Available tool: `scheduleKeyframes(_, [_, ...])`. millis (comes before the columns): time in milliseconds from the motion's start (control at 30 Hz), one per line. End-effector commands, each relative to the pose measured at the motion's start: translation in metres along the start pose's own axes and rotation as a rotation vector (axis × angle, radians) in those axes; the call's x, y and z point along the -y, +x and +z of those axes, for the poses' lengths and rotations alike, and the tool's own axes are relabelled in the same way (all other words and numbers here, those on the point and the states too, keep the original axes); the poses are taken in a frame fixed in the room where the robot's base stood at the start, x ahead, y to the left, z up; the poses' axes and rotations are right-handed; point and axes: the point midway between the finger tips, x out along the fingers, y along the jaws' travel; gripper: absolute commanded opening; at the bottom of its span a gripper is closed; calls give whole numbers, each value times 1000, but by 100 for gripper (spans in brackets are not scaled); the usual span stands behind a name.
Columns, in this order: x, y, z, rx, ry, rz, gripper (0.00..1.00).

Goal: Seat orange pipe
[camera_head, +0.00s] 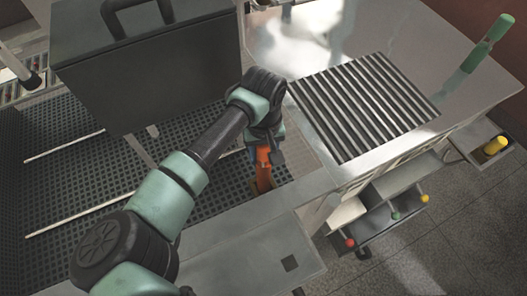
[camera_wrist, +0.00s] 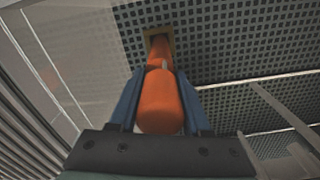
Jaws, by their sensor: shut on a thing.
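The orange pipe (camera_head: 264,172) hangs below my wrist in the head view. It also shows large in the wrist view (camera_wrist: 158,103), between my gripper's two blue fingers. My gripper (camera_wrist: 160,76) is shut on the pipe. The pipe's far end meets a brass-coloured square socket (camera_wrist: 172,36) in the perforated floor. In the wrist view the end appears to be at or within the socket's frame; I cannot tell how deep it sits. In the head view my wrist hides the pipe's upper part.
A large grey box with a handle (camera_head: 150,65) stands left of my forearm. A ribbed panel (camera_head: 365,105) lies on the metal table to the right. A green pipe (camera_head: 487,42) leans at the far right. Open drawers (camera_head: 375,222) with coloured knobs jut out below the table.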

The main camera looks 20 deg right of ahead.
Motion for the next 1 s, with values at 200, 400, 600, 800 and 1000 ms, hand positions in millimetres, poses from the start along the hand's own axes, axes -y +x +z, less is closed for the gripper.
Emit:
scheduleKeyframes(200, [0,6,-1,-2,0,0,0])
scheduleKeyframes(400, [0,7,-1,-2,0,1,64])
scheduleKeyframes(600, [0,7,0,-1,0,0,83])
scheduleKeyframes(800, [0,7,0,0,0,0,83])
scheduleKeyframes(1000, [1,-13,-2,-5,2,-1,83])
